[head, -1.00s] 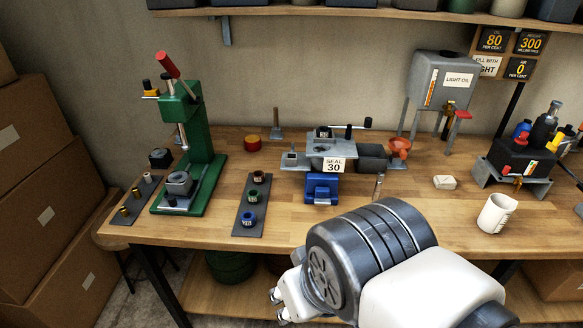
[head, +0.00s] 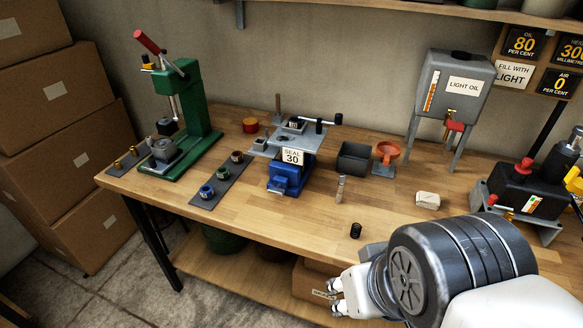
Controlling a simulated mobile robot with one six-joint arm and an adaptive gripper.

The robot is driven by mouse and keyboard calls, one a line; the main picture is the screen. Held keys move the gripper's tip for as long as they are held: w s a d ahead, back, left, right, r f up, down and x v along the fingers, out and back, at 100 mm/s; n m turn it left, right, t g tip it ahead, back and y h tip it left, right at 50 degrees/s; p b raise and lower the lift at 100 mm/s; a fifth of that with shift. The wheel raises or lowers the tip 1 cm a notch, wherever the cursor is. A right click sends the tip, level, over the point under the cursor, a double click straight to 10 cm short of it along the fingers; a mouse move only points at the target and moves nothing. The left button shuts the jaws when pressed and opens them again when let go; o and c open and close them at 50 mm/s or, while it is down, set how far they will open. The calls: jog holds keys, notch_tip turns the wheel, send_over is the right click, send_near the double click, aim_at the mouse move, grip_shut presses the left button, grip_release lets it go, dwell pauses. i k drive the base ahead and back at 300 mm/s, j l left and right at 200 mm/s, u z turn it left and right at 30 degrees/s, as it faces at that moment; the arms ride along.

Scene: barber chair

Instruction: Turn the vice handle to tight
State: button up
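The blue vice (head: 288,178) stands mid-bench with grey plates on top and a white "SEAL 30" sign (head: 292,157) on its front. A metal bar with black ends (head: 320,121) reaches out to the right at its top; I cannot tell for sure whether this is the vice handle or how tight it is. My gripper (head: 336,297) is in front of the bench edge, low and to the right of the vice, well apart from it. Its two small fingertips look spread, with nothing between them.
A green press (head: 192,110) stands at the left, beside a dark strip with several rings (head: 222,180). A grey bin (head: 353,158), orange funnel (head: 387,152), small black cylinder (head: 355,230) and white block (head: 428,200) are right of the vice. The bench front between is mostly clear.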

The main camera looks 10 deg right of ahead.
aim_at(277, 191)
jog(key=j+z, duration=0.2)
jog(key=z, duration=0.25)
jog(key=j+z, duration=0.25)
jog(key=z, duration=0.15)
jog(key=j+z, duration=0.25)
jog(key=z, duration=0.2)
jog(key=k+j+z, duration=0.1)
jog(key=j, duration=0.35)
jog(key=k+j+z, duration=0.15)
jog(key=j, duration=0.3)
jog(key=k+j+z, duration=0.1)
jog(key=j, duration=0.35)
jog(key=k+j+z, duration=0.1)
jog(key=k+j, duration=0.2)
jog(key=k+j+z, duration=0.15)
jog(key=j, duration=0.4)
jog(key=k+j+z, duration=0.1)
jog(key=k+j, duration=0.35)
jog(key=j, duration=0.2)
jog(key=k+j, duration=0.2)
jog(key=j, duration=0.2)
jog(key=i+z, duration=0.35)
jog(key=i+j+z, duration=0.2)
jog(key=i+z, duration=0.2)
jog(key=i, duration=0.15)
